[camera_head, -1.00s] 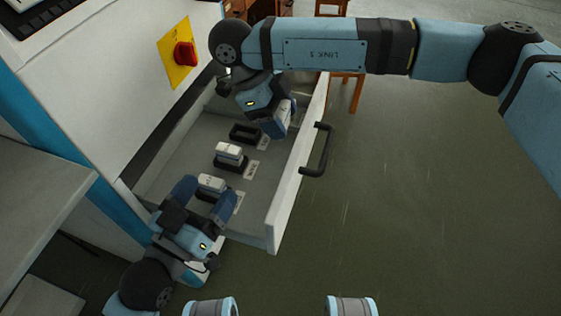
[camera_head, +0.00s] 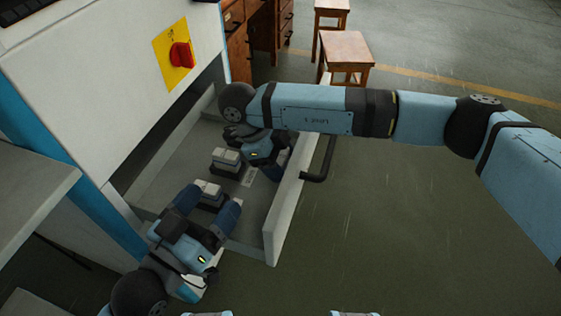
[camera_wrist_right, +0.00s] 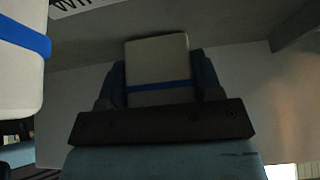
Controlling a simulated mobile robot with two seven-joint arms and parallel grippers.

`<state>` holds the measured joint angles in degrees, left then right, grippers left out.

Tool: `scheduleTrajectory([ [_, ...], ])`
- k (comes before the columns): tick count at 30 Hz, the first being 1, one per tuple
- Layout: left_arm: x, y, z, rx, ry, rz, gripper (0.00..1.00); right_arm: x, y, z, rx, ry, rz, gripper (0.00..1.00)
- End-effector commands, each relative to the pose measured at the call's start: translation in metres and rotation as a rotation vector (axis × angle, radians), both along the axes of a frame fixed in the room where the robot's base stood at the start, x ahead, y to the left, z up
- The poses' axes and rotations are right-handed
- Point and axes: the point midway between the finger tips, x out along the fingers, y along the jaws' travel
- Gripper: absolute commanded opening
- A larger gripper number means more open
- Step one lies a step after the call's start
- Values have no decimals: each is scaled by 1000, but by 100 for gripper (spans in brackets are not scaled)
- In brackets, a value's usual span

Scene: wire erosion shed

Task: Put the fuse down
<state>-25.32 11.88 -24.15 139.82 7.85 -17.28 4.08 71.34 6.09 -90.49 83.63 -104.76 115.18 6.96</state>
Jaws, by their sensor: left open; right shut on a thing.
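The fuse (camera_wrist_right: 158,55), a pale block with a blue band, sits between the dark blue fingers of my right gripper (camera_wrist_right: 158,84) in the right wrist view. In the head view my right gripper (camera_head: 274,165) is low in the far part of the open drawer (camera_head: 285,212), beside its front panel, and hides the fuse it holds. I cannot tell whether that fuse touches the drawer floor. My left gripper (camera_head: 208,205) is open, its fingers on either side of the nearest white fuse (camera_head: 208,188). Another white fuse (camera_head: 227,156) stands in a dark holder between the grippers.
The cabinet face with a red knob (camera_head: 181,55) rises at the left. The drawer handle (camera_head: 320,162) sticks out to the right. A grey shelf (camera_head: 35,195) is at the near left. Wooden stools (camera_head: 346,50) stand behind; the floor at right is clear.

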Motion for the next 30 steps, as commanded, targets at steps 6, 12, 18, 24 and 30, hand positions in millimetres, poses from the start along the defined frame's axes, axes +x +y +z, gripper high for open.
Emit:
scheduleTrajectory([
  [6, 0, 0, -4, 5, 12, -4, 81, 0, 0, -3, 0, 0, 0, 66],
  [12, 0, -1, -3, 4, 10, -3, 81, 0, 0, -3, 0, 0, 0, 85],
  [18, 0, 0, 1, 3, 6, -2, 81, 0, 0, 1, 0, 0, 0, 85],
  [24, -1, 1, 16, -17, -36, 12, 81, 4, 13, 27, 0, -4, 1, 85],
  [30, -3, 3, 35, -45, -91, 29, 81, 11, 34, 66, 0, -3, 1, 85],
])
